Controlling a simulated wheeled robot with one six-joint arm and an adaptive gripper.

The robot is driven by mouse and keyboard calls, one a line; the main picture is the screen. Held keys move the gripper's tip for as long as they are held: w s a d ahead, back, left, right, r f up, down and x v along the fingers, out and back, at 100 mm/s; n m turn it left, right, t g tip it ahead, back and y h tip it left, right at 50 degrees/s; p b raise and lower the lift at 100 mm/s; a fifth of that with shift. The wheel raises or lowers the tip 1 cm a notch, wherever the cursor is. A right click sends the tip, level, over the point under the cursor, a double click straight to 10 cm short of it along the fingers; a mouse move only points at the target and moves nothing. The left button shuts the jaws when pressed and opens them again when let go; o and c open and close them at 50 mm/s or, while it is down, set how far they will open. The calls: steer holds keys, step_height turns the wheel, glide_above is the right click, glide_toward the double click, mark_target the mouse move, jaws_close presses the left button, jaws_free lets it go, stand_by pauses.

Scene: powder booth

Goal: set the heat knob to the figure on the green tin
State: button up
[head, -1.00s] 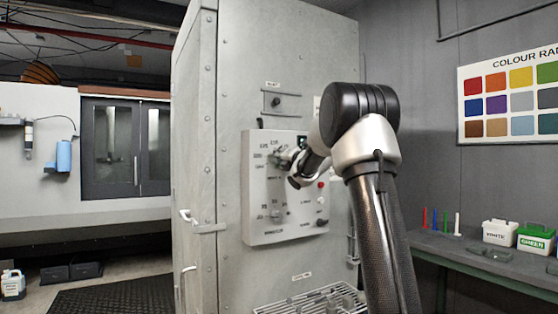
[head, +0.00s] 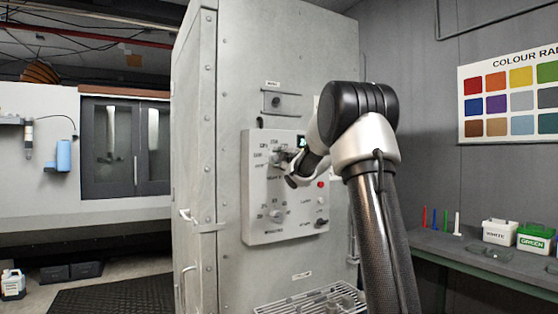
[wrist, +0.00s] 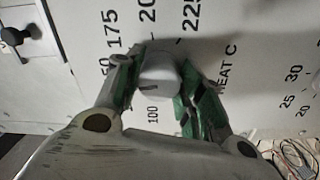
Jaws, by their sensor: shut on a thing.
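The heat knob (wrist: 160,76) is a pale grey knob on the control panel, beside printed "HEAT C". The figures 175, 200 and 225 show around it, with 100 on the near side. My gripper (wrist: 157,84) has its green-padded fingers on either side of the knob, shut on it. A short dark mark shows on the knob; I cannot tell which figure it points to. In the head view my gripper (head: 284,160) is at the panel's upper left and partly hides the knob. The green tin (head: 535,239), labelled GREEN, stands on the right bench; I cannot read any figure on it.
The control panel (head: 256,222) on the grey booth also carries a lower knob (head: 276,215), a red button (head: 320,184) and a small lit display (head: 302,141). A wire rack (head: 310,302) sits below. A white tin (head: 500,232) stands beside the green tin.

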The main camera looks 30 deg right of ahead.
steer(key=m, duration=0.7)
steer(key=shift+f+m, duration=0.2)
steer(key=shift+m, duration=0.1)
steer(key=m, duration=0.3)
steer(key=shift+m, duration=0.3)
steer(key=m, duration=0.3)
steer(key=shift+a+m, duration=0.1)
steer(key=shift+m, duration=0.2)
steer(key=m, duration=0.5)
steer(key=shift+g, duration=0.3)
steer(key=m, duration=0.6)
steer(key=shift+a, duration=0.1)
steer(key=o, duration=1)
steer(key=shift+r, duration=0.1)
